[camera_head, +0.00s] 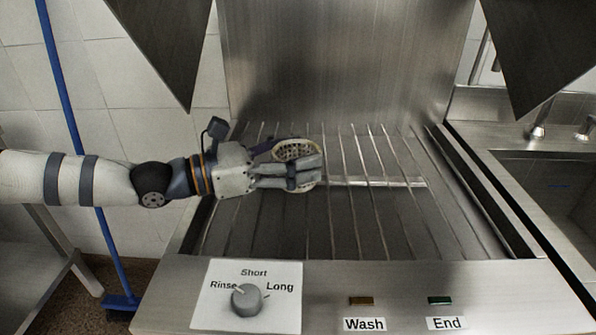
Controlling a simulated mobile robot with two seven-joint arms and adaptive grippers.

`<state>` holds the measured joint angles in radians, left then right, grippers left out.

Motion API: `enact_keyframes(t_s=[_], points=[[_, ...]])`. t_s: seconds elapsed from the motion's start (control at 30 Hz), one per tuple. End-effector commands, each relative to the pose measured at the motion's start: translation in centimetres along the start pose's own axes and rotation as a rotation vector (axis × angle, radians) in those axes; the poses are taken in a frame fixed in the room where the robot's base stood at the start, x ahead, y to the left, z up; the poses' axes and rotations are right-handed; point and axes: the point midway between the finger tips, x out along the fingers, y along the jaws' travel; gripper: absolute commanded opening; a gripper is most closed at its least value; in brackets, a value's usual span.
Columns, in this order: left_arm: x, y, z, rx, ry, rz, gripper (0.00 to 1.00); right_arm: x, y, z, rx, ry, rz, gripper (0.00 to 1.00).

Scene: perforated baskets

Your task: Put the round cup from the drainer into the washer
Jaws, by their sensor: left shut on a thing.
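The round cup (297,149) is a small perforated, cream-coloured basket in the head view, over the left part of the washer rack. My left gripper (312,174) is shut on it, and the fingers hide part of its lower side. The washer (390,238) is a steel unit with a wire rack, a tall back panel and a front panel. I cannot tell whether the cup touches the rack. The drainer cannot be made out. My right gripper is not in view.
The front panel carries a dial (247,300), a Wash button (361,301) and an End button (440,300). A sink (560,185) with taps lies at the right. A blue broom (85,150) stands at the left. The rack's right half is clear.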

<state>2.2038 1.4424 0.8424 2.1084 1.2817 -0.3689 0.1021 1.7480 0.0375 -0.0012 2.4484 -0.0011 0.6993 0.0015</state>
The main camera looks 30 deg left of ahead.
Motion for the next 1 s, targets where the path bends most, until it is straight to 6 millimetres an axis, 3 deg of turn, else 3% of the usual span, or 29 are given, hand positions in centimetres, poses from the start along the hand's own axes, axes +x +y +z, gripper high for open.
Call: enact_keyframes(t_s=[0.17,0.53,0.57,0.63,1.0], points=[[-0.1,0.1,-3.7,-0.009,0.010,-0.002,0.47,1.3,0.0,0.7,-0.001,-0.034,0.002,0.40],[-0.1,0.1,-3.9,-0.002,0.003,-0.002,0.47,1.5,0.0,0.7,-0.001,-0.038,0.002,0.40],[-0.1,0.1,-3.9,-0.001,0.003,-0.002,0.66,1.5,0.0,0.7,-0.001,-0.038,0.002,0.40],[-0.1,0.1,-3.7,0.000,0.002,-0.002,0.82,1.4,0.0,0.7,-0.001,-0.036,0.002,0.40],[-0.1,0.1,-3.1,0.002,-0.002,-0.002,0.84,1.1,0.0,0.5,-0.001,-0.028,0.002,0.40]])
